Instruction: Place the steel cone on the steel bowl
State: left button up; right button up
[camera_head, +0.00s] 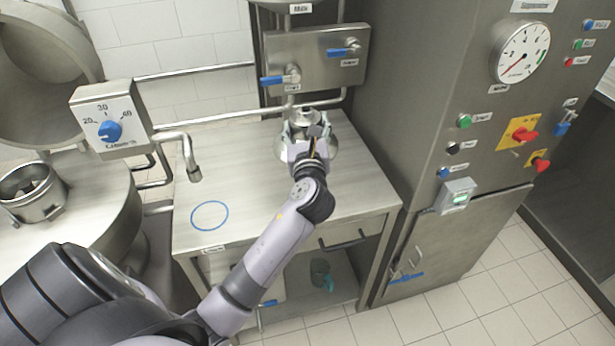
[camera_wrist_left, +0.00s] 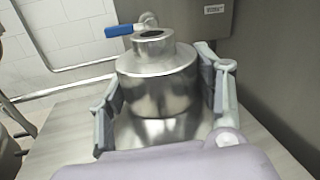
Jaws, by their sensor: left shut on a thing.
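The steel cone (camera_wrist_left: 157,88) shows in the left wrist view as a shiny steel body with a narrow open neck on top. My left gripper (camera_wrist_left: 165,105) has one finger on each side of it and is shut on it. In the head view my left gripper (camera_head: 308,130) is at the back right of the steel table, over the steel cone (camera_head: 304,117), whose neck shows past the fingers. A wide round steel surface (camera_head: 328,150) flares out below the gripper; I cannot tell whether it is the steel bowl or the cone's own base. My right gripper is not in view.
The steel table (camera_head: 250,170) has a blue ring mark (camera_head: 209,215) at its left and is bare there. A spout (camera_head: 193,172) hangs over its left edge. Valves with blue handles (camera_head: 272,80) are above the back. A tall control cabinet (camera_head: 420,150) borders the right side.

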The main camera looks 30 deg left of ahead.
pick_arm(q)
notch_tip(320, 180, down, 11)
jog(key=shift+f+b, duration=0.1)
jog(key=shift+b, duration=1.05)
jog(key=shift+f+b, duration=0.6)
jog(key=shift+f, duration=1.55)
jog(key=shift+f, duration=0.1)
jog(key=o, duration=1.5)
jog(key=shift+f, duration=0.15)
jog(key=o, duration=0.4)
